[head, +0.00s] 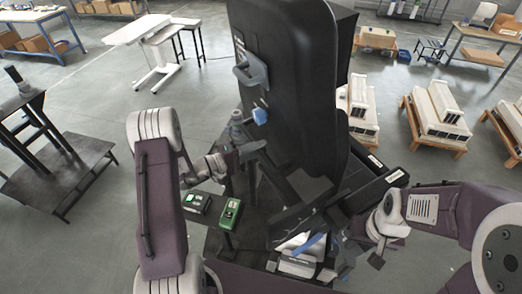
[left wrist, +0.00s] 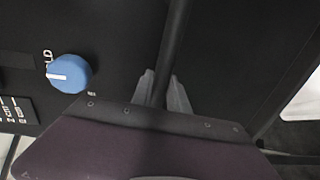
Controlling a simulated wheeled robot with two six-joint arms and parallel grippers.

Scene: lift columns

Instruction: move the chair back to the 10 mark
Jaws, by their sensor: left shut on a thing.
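The chair's tall black back (head: 285,70) stands in the middle of the head view. A blue knob (head: 260,116) sits low on its left side. The left wrist view shows the blue knob (left wrist: 70,75) with a white pointer line and partly readable lettering beside it. My left gripper (head: 247,152) is at the chair's lower left. In the left wrist view its fingers (left wrist: 162,92) are shut around a thin black bar (left wrist: 174,45), right of the knob. My right gripper (head: 376,250) is at the lower right, its fingers unclear. I cannot read a 10 mark.
A green device (head: 231,212) lies on a dark surface below my left gripper. A white table (head: 137,30) stands back left, a dark stand (head: 60,165) at left. White units on wooden pallets (head: 437,112) stand at right. Grey floor (head: 95,95) between is open.

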